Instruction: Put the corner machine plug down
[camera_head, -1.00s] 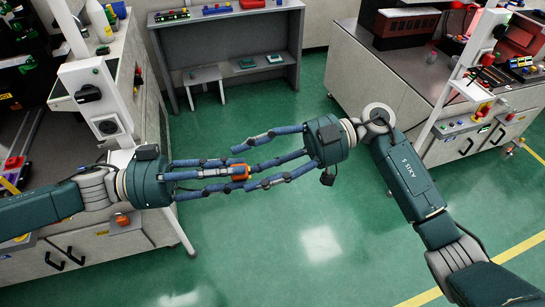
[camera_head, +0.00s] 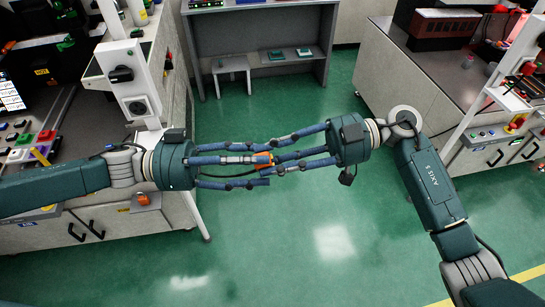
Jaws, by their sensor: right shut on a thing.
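The plug (camera_head: 263,158), with an orange body, is held in the air between my two grippers, above the green floor. My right gripper (camera_head: 272,160) comes in from the right, and its long blue fingers are closed around the plug. My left gripper (camera_head: 262,170) faces it from the left. Its fingers are spread, with the lower one standing apart below the plug. The fingers of both grippers overlap in this view and hide part of the plug. A thin dark line, possibly its cable, runs below it toward the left gripper.
A light cabinet (camera_head: 110,226) with a white post (camera_head: 131,88) stands at the left, close to my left arm. A bench (camera_head: 420,66) stands at the right. The floor (camera_head: 300,235) in front is clear.

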